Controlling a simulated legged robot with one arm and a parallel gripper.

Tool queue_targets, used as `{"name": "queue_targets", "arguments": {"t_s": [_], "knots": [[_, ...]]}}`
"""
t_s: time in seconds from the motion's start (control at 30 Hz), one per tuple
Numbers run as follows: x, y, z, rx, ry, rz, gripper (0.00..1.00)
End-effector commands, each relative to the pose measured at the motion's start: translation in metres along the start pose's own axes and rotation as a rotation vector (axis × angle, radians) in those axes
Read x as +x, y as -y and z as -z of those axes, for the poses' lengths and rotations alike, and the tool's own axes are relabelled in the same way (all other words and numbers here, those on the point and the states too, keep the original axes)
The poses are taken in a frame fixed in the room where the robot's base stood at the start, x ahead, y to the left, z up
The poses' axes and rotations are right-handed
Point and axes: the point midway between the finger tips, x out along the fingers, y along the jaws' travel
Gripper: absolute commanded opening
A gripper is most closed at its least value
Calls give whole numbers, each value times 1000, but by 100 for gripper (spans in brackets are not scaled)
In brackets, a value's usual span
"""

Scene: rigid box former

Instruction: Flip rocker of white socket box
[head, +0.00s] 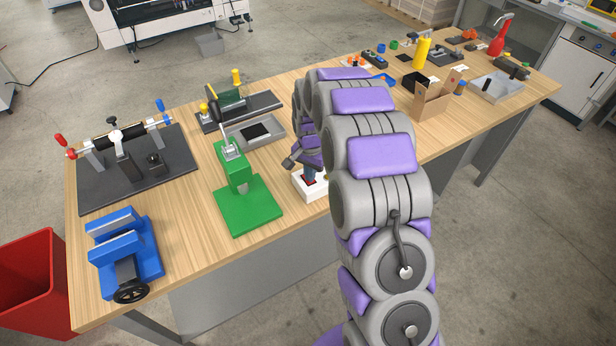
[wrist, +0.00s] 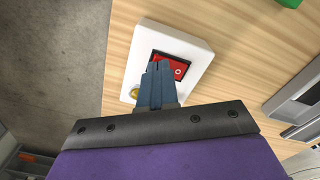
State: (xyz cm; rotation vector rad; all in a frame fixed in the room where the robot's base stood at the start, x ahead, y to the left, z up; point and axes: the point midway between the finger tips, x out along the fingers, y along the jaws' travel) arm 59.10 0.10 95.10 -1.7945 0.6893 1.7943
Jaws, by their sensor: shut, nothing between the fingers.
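The white socket box (head: 306,192) sits near the front edge of the wooden table, partly hidden by my arm in the head view. In the wrist view the white socket box (wrist: 198,52) has a dark square recess with a red rocker (wrist: 180,67) marked with a white circle. A round brass-coloured part (wrist: 134,93) shows at its lower left. My gripper (wrist: 161,66) is shut and empty, its blue-grey fingertips over the left part of the rocker. I cannot tell if the tips touch it. In the head view my gripper (head: 309,175) points down at the box.
A green press (head: 248,203) stands just left of the box, with a grey tray (head: 270,138) behind it. A blue vise (head: 125,255) is at the front left. A cardboard box (head: 432,103) stands to the right beyond my arm. The table edge is close to the white box.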

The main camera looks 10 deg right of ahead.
Motion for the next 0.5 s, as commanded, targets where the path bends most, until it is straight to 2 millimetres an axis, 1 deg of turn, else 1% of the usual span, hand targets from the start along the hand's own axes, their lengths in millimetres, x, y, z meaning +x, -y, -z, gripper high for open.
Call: {"name": "queue_targets", "arguments": {"t_s": [0.3, 0.5], "knots": [[2, 0, 0, 0, 0, 0, 0], [-8, 0, 0, 0, 0, 0, 0]]}}
